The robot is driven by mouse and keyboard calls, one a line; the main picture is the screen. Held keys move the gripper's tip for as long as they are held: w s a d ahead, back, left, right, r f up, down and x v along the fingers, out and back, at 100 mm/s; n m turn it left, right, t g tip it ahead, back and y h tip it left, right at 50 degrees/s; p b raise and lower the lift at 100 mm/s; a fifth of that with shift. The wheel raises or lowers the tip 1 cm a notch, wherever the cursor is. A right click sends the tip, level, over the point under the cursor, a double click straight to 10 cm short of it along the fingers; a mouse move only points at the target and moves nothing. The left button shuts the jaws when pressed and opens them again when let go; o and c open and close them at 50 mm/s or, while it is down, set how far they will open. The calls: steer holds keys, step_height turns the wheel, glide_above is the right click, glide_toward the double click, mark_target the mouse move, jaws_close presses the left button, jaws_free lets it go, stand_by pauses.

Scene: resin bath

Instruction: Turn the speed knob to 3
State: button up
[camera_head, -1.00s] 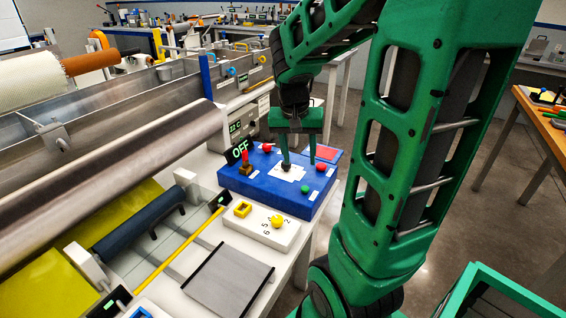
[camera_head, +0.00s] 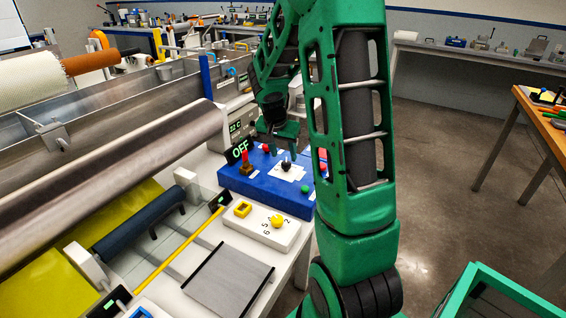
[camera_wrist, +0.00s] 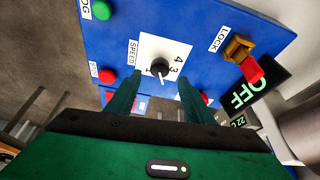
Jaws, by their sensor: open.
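The black speed knob (camera_wrist: 160,67) sits on a white dial plate (camera_wrist: 176,48) marked SPEED, on the blue control panel (camera_wrist: 115,30). The numbers 4 and 3 show beside it in the wrist view; the knob's exact setting is too small to tell. In the head view the knob (camera_head: 286,165) stands uncovered on the panel's top. My green gripper (camera_wrist: 158,88) is open and empty. Its two fingers are apart, pointing toward the knob, one to each side of it in the wrist view, and not visibly touching it.
The panel also carries a lock switch with a red tip (camera_wrist: 247,60), a green button (camera_wrist: 101,10) and a red button (camera_wrist: 107,76). A display (camera_head: 239,150) reads OFF. A white block with a yellow knob (camera_head: 277,221) stands in front. A large metal roller (camera_head: 120,170) lies left.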

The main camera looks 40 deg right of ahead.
mark_target(286, 163)
steer(key=shift+x, duration=2.6)
steer(key=shift+c, duration=0.5)
steer(key=c, duration=0.9)
